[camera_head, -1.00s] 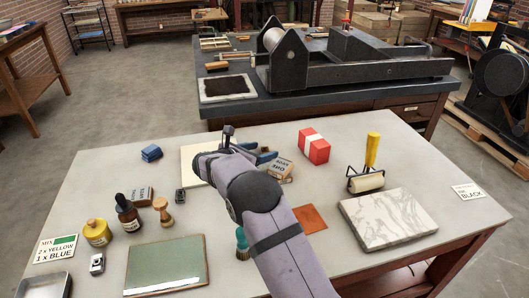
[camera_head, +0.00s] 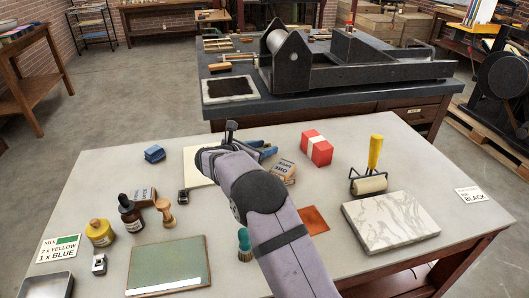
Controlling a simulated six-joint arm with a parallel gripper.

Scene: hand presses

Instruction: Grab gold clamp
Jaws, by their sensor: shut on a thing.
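My gripper (camera_head: 231,132) is over the back middle of the grey table, above the cream sheet. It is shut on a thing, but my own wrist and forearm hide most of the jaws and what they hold. I see no gold clamp in the open; I cannot tell its shape or place. A blue piece (camera_head: 265,148) shows just right of my wrist; I cannot tell whether it touches the gripper. The cream sheet (camera_head: 192,168) lies partly under my wrist.
A labelled tan block (camera_head: 285,172) and a red-and-white box (camera_head: 317,148) stand close right of my arm. A yellow-handled roller (camera_head: 370,180) and a marble slab (camera_head: 390,221) are further right. Bottles and a wooden stamp (camera_head: 165,212) stand left. A green-grey plate (camera_head: 168,266) lies in front.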

